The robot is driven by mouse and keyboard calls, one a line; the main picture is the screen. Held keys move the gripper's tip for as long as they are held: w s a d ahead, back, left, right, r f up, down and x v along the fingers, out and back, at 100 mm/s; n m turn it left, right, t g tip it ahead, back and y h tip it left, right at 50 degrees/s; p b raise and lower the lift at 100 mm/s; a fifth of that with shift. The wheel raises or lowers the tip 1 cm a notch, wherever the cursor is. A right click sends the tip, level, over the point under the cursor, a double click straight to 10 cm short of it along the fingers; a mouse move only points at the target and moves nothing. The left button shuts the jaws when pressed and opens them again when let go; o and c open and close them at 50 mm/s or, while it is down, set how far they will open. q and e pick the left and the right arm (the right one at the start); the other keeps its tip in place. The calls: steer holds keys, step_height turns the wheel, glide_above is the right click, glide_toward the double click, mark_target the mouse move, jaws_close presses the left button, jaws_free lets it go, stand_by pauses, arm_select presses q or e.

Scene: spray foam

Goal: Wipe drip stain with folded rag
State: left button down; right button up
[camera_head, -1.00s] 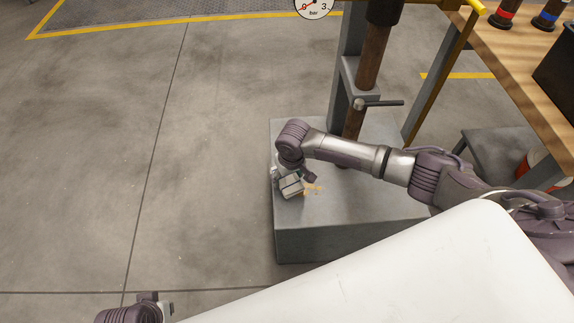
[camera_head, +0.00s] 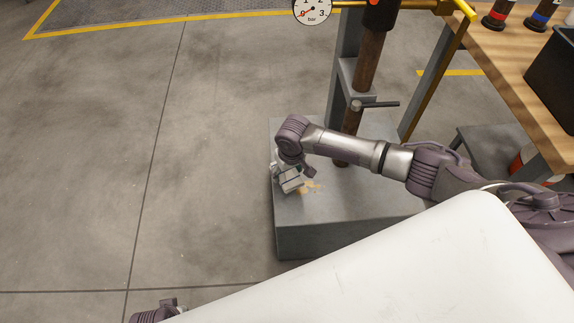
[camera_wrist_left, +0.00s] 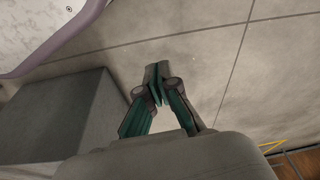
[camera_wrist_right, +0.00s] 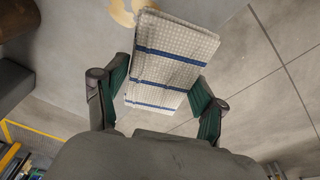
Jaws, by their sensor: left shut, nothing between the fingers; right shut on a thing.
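The folded rag (camera_wrist_right: 172,62) is white checked cloth with blue stripes, held between the fingers of my right gripper (camera_wrist_right: 160,95) in the right wrist view. In the head view my right gripper (camera_head: 291,183) is low over the left part of the grey plinth top. The yellowish drip stain (camera_head: 312,187) lies on that top just right of the gripper. Part of the stain (camera_wrist_right: 125,10) shows beyond the rag's far edge in the right wrist view. I cannot tell whether the rag touches the surface. My left gripper (camera_wrist_left: 157,85) is shut and empty, above the floor.
The grey plinth (camera_head: 330,238) carries a dark post and brown pipe (camera_head: 366,70) with a valve handle (camera_head: 378,104). A pressure gauge (camera_head: 313,9) is above. A wooden workbench (camera_head: 500,60) with a black bin (camera_head: 555,75) stands at right. Floor at left is clear.

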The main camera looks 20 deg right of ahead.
steer(key=shift+r+p, duration=0.5)
steer(key=shift+r, duration=0.05)
arm_select(q)
steer(key=s+a+f+p, duration=0.1)
steer(key=s+f, duration=0.2)
steer(key=f, duration=0.4)
steer(key=shift+s+f, duration=0.15)
steer(key=shift+s, duration=0.2)
arm_select(e)
steer(key=shift+r, duration=0.5)
